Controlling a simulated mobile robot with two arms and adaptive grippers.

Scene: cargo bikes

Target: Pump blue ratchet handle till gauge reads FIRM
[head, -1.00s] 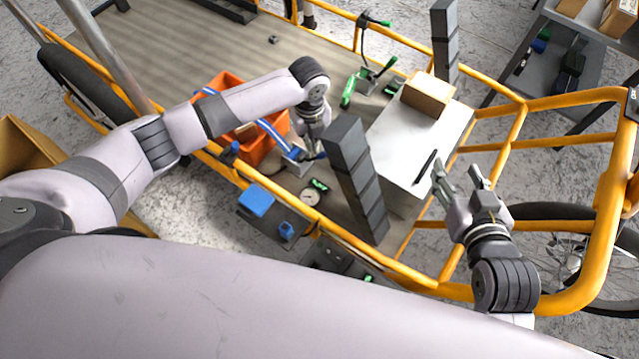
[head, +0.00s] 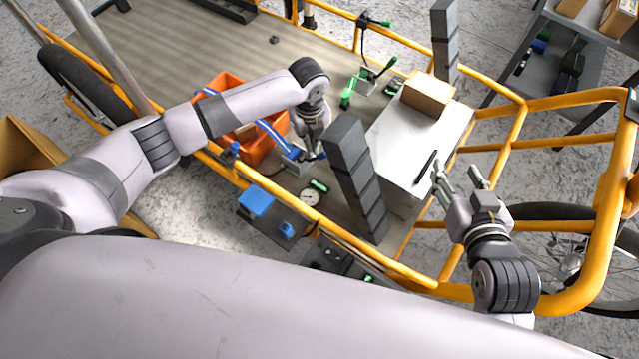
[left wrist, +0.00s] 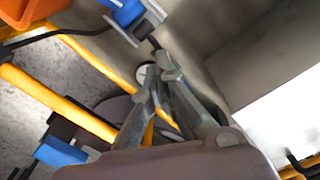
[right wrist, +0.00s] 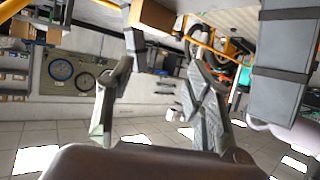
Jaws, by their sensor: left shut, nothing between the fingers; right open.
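The blue ratchet handle (head: 273,134) is a long bar slanting across the orange crate, partly hidden behind my left arm. Its lower end meets a small blue and pale ratchet body (head: 296,162), which also shows at the top of the left wrist view (left wrist: 130,14). A round pale gauge (head: 310,197) lies close by; its reading is too small to make out. My left gripper (head: 319,152) is shut and empty, beside the ratchet body and apart from the handle. In the left wrist view its fingertips overlap the gauge (left wrist: 143,75). My right gripper (head: 457,172) is open and empty, right of the white box.
A tall dark block stack (head: 352,175) stands just right of my left gripper. The orange crate (head: 262,153) sits left of the ratchet. A white box (head: 405,150) carries a cardboard box (head: 428,93). Yellow rails (head: 375,262) edge the cargo bed. A green-handled ratchet (head: 366,80) lies farther back.

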